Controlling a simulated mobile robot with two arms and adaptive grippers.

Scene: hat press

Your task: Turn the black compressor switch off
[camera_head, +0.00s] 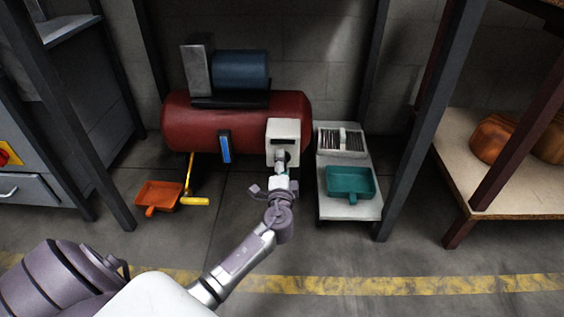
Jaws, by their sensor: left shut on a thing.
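The compressor is a red tank (190,115) with a blue motor (240,70) on top, against the back wall. A white switch box (284,131) is mounted on the front right of the tank. The black switch on it is mostly hidden by my left gripper and too small to make out clearly. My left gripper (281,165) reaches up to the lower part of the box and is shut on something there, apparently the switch. My right gripper is not in view.
A low grey stand (350,207) with a teal dustpan (350,181) stands right of the compressor. Dark posts (420,120) frame the space. A wooden shelf (510,195) is at right.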

